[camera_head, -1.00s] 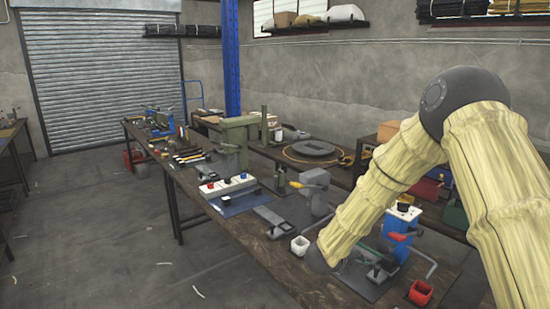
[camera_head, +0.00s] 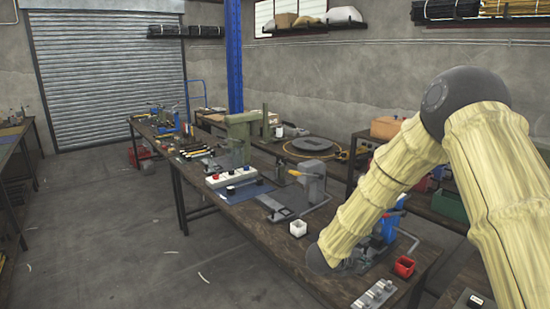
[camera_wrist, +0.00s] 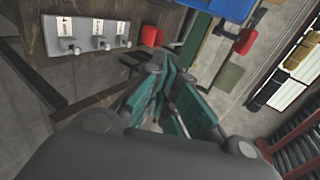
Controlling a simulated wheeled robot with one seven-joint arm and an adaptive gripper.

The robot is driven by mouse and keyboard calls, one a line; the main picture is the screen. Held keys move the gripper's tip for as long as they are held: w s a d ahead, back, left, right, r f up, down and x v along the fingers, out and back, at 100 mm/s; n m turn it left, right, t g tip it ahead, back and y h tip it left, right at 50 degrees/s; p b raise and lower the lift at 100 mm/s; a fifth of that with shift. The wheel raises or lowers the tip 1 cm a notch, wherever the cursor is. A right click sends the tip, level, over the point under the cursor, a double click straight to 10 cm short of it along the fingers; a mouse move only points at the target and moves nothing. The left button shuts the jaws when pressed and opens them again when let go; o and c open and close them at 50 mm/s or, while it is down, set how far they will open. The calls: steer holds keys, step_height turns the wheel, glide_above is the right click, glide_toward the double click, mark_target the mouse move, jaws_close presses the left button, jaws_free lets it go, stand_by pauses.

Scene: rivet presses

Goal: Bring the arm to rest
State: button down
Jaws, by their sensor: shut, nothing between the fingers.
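My gripper (camera_wrist: 170,78) shows in the wrist view as teal finger linkages whose dark tips come together, with nothing seen between them. In the head view my arm, in a pale yellow sleeve, hangs bent at the right. Its lower end covers part of the workbench (camera_head: 238,212), and my gripper cannot be made out there. In the wrist view the tips stand over the floor, apart from the bench objects.
The panel also shows in the wrist view (camera_wrist: 88,37). Open floor (camera_head: 110,220) lies to the left.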

steer(key=s+a+f+n+y+b, duration=0.1)
steer(key=s+f+n+y+b, duration=0.1)
steer(key=s+f+n, duration=0.5)
steer(key=s+f+n+y+b, duration=0.15)
steer(key=s+f, duration=0.25)
steer(key=f, duration=0.6)
steer(key=s+a+f+n+y+b, duration=0.1)
steer(key=s+f+n+b, duration=0.1)
steer(key=s+f+n, duration=0.55)
steer(key=s+f+n+g+y+b, duration=0.1)
steer(key=s+f+n, duration=0.3)
steer(key=s, duration=0.6)
steer(key=s+a+f+n+g+y+b, duration=0.1)
steer(key=s+f+n+g, duration=0.3)
steer(key=s, duration=0.7)
steer(key=s+a+f+n+g+y+b, duration=0.1)
steer(key=s+f+n+g+y+b, duration=0.1)
steer(key=s+f, duration=0.6)
steer(key=s+n+y, duration=0.1)
steer(key=s+n, duration=0.1)
steer(key=s, duration=0.1)
steer(key=shift+s+a, duration=0.15)
steer(key=shift+a, duration=0.1)
